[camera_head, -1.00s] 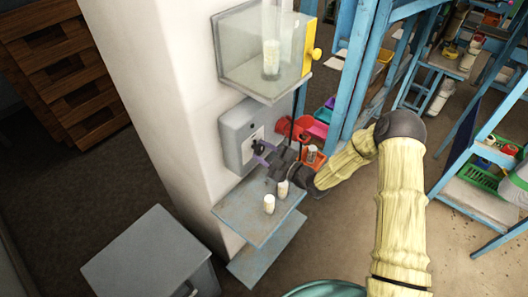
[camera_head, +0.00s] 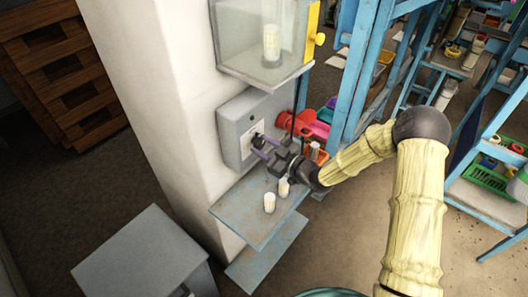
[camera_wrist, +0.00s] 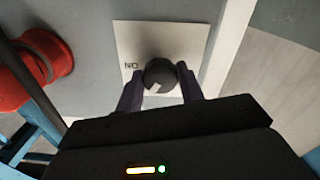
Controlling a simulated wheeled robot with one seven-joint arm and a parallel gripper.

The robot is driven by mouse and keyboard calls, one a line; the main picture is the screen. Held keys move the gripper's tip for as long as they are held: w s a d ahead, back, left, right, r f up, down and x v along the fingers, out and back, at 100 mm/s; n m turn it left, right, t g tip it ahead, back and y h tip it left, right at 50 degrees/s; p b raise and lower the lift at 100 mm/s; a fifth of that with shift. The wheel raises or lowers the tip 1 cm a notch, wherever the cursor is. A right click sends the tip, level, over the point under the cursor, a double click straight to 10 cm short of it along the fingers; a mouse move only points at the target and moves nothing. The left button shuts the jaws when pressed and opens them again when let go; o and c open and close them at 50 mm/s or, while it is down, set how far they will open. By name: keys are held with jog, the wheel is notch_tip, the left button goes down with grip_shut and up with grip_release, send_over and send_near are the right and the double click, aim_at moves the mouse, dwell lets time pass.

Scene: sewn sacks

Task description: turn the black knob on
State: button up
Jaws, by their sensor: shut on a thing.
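The black knob (camera_wrist: 160,76) sits on a pale square plate (camera_wrist: 190,38) in the wrist view, with lettering on the plate to its left. A light mark shows on the knob's face. In the head view the knob (camera_head: 257,140) is on the front of a grey box (camera_head: 238,124) fixed to the white pillar. My gripper (camera_wrist: 160,92) has one purple finger on each side of the knob and is shut on it. In the head view my gripper (camera_head: 263,148) reaches the box from the right.
A glass-sided case (camera_head: 240,45) with a yellow side hangs above the box. A grey-blue shelf (camera_head: 245,215) below holds two pale cylinders (camera_head: 269,203). A red rounded object (camera_wrist: 40,68) is left of the plate in the wrist view. Blue racks stand at right.

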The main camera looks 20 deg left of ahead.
jog(key=m+b, duration=0.2)
jog(key=m, duration=0.4)
jog(key=shift+f+m, duration=0.15)
jog(key=shift+m, duration=0.15)
jog(key=m+b, duration=0.1)
jog(key=m, duration=0.4)
jog(key=shift+m, duration=0.3)
jog(key=shift+s, duration=0.1)
jog(key=o, duration=1)
jog(key=shift+d, duration=0.1)
jog(key=b+v, duration=0.4)
jog(key=v, duration=1.3)
jog(key=shift+s+d, duration=0.1)
